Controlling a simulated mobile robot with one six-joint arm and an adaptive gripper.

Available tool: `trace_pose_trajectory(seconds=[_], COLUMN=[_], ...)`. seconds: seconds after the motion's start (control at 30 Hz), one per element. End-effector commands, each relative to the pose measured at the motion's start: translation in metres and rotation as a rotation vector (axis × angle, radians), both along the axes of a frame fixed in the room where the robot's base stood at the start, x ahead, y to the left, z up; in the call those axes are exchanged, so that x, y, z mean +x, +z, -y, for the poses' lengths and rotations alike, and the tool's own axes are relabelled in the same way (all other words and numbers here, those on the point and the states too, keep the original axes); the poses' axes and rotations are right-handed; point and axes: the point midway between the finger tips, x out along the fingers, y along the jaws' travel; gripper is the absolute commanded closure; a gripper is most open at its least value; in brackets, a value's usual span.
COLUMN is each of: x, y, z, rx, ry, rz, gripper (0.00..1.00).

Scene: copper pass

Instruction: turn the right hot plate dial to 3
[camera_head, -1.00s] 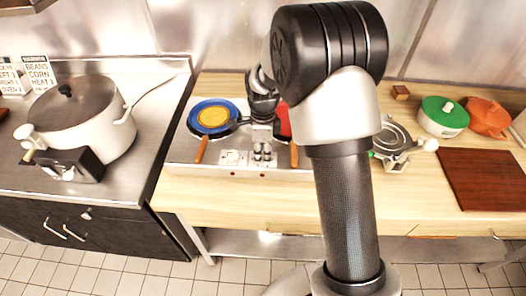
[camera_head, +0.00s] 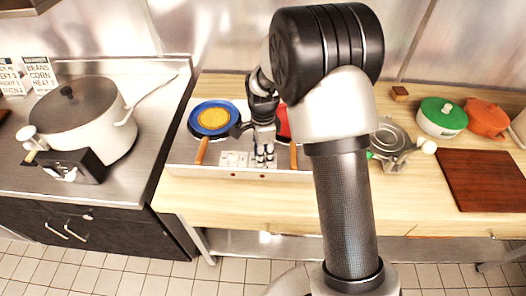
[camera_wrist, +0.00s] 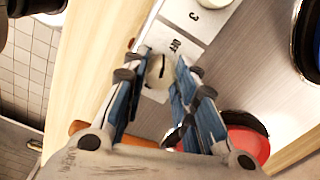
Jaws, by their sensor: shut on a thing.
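The hot plate (camera_head: 182,157) stands on the wooden counter, with a blue pan on its left and a red pan (camera_head: 283,122) on its right, partly hidden by my arm. My gripper (camera_head: 264,162) points down at the right part of its front panel. In the wrist view my gripper (camera_wrist: 156,75) is shut on the right dial (camera_wrist: 157,72), a pale knob with a dark line, between its blue fingers. A label reading OFF (camera_wrist: 175,46) shows beside it. A label with a 3 (camera_wrist: 194,15) shows further up the panel. The dial's exact setting is hard to tell.
The blue pan (camera_head: 214,118) holds something yellow. Wooden pan handles (camera_head: 201,151) reach toward the front panel on both sides of my gripper. A large pot (camera_head: 75,120) stands on the left stove. Green (camera_head: 441,116) and orange (camera_head: 488,118) pots and a cutting board (camera_head: 482,180) are at the right.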

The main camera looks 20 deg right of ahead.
Motion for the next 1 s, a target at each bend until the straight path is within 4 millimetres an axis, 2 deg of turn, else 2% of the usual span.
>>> trace_pose_trajectory(seconds=[1.0], x=[0.0001], y=[0.0006], z=[0.0], rx=[0.0], ry=[0.966], rz=[0.0], gripper=[0.98])
